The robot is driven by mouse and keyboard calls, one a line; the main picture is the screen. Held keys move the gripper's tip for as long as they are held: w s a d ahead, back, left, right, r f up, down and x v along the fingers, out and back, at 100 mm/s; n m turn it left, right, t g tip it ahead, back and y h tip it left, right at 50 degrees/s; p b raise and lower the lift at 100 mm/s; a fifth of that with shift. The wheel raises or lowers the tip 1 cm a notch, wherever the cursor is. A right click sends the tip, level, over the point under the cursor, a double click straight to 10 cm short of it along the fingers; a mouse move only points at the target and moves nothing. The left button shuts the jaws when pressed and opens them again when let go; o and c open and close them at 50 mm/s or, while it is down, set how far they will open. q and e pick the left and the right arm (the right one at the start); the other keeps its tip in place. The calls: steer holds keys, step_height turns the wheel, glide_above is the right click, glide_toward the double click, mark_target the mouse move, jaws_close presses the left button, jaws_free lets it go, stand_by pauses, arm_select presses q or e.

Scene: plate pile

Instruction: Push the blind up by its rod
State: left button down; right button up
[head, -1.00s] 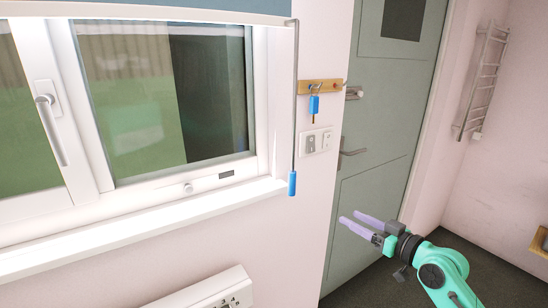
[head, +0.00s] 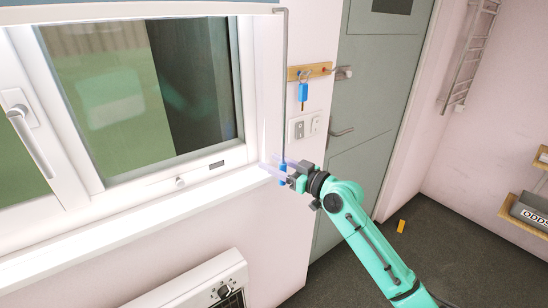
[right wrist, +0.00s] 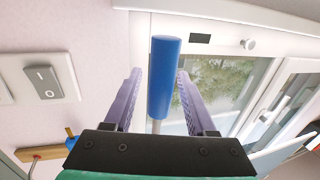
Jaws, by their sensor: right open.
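The blind (head: 150,4) shows as a narrow blue-grey strip at the top of the window in the head view. Its thin grey rod (head: 284,90) hangs down beside the window frame and ends in a blue handle (head: 282,176). My right gripper (head: 274,168) is at the handle, partly hiding it. In the right wrist view the blue handle (right wrist: 164,80) stands between the two open purple fingers, with a gap visible on each side. My left gripper is not in view.
A wooden hook rail (head: 309,71) with a blue-tagged key (head: 303,92) hangs right of the rod, above light switches (head: 304,126). The window sill (head: 140,210) juts out below left. A heater (head: 200,285) stands lower. A grey-green door (head: 375,100) is to the right.

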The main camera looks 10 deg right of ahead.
steer(key=shift+w+f, duration=0.1)
jaws_close()
stand_by(1.3)
